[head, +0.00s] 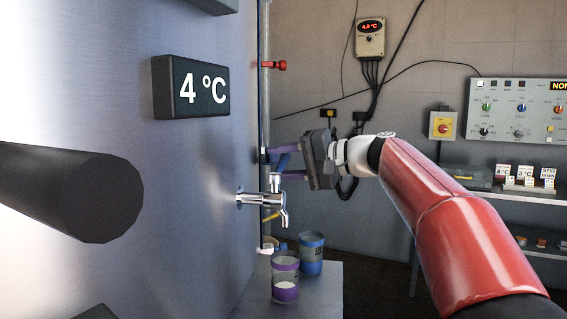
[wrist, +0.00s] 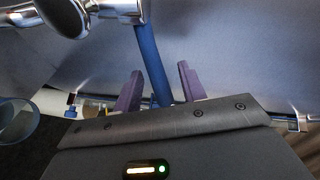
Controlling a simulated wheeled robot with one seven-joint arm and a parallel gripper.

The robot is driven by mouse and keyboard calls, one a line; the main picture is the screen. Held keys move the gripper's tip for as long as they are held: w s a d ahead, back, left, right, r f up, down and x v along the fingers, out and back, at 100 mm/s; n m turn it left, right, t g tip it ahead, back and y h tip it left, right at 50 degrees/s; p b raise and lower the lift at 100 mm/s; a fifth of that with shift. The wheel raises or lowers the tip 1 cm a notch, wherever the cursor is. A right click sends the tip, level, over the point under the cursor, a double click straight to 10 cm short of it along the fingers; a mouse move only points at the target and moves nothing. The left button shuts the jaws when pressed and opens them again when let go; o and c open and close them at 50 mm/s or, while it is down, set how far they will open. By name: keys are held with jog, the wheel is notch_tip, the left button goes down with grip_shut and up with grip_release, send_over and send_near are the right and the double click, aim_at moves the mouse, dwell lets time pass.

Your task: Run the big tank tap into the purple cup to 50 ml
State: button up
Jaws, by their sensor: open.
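The chrome tap (head: 262,200) sticks out of the big steel tank (head: 190,170), and its blue lever (head: 283,161) stands up from it. My gripper (head: 274,164) is open, with its purple fingers on either side of the lever. The wrist view also shows the blue lever (wrist: 150,55) between the spread fingertips (wrist: 160,72); contact is not clear. The purple cup (head: 285,262) stands upright below the spout, with white liquid in its lower part. I see no stream from the spout. Any marks on the cup are too small to read.
A blue cup (head: 311,256) stands just behind the purple one on the grey stand (head: 325,285). A thick dark bar (head: 70,190) juts out at left. A "4 °C" sign (head: 190,87) is on the tank. A control panel (head: 520,110) and shelves are at right.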

jog(key=shift+d, duration=0.1)
jog(key=v, duration=0.7)
jog(key=shift+d+b, duration=0.25)
jog(key=shift+b, duration=0.1)
jog(key=shift+s+d, duration=0.1)
jog(key=shift+s, duration=0.1)
